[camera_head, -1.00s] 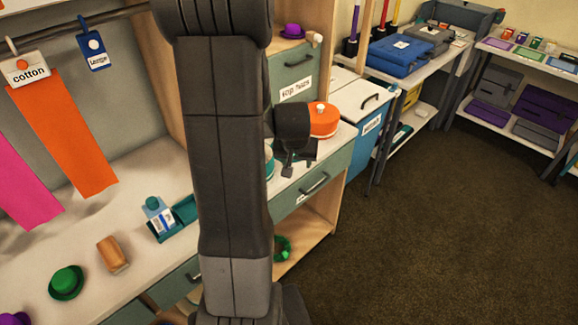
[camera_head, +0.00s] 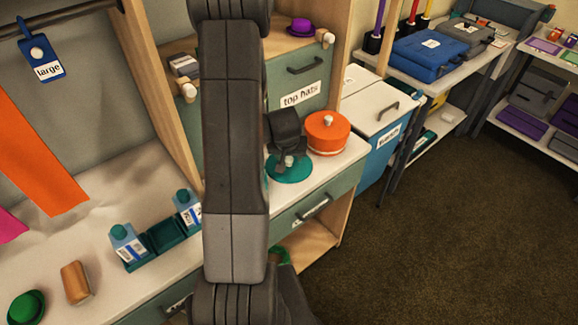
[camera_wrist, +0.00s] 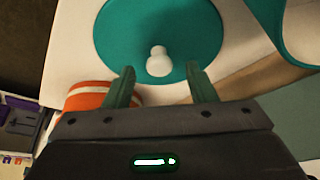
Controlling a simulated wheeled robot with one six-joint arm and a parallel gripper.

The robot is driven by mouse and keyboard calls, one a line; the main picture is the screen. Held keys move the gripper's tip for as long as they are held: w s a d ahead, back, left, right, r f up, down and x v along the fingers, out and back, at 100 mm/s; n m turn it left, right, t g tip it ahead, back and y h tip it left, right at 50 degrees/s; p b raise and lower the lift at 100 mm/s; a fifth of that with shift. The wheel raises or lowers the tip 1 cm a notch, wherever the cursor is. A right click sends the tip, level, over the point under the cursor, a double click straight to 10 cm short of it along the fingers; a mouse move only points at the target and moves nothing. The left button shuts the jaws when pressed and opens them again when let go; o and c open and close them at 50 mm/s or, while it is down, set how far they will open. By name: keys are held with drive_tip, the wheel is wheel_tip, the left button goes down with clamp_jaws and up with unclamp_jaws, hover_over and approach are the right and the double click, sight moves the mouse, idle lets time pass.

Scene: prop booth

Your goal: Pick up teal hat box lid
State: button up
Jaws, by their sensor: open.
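The teal hat box lid (camera_head: 289,174) is a flat round disc on the white counter, beside an orange round box. In the wrist view the lid (camera_wrist: 125,40) fills the top middle, with a white knob (camera_wrist: 158,62) at its centre. My gripper (camera_wrist: 162,86) is open and empty. Its two fingers point toward the lid, one to each side of the knob in the picture. In the head view my gripper (camera_head: 287,152) is just above the lid and hides part of it. Whether the fingers touch the lid cannot be told.
The orange round box (camera_head: 327,135) with a pale knob stands close right of the lid; it also shows in the wrist view (camera_wrist: 88,98). A teal-rimmed round thing (camera_wrist: 270,18) is at the wrist view's upper right. A "top hats" drawer (camera_head: 300,92) is behind.

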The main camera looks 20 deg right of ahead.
drive_tip(key=shift+w+d+f, duration=0.15)
drive_tip(key=shift+f, duration=0.45)
drive_tip(key=c, duration=1)
drive_tip(key=shift+c, duration=0.2)
drive_tip(key=shift+r, duration=0.1)
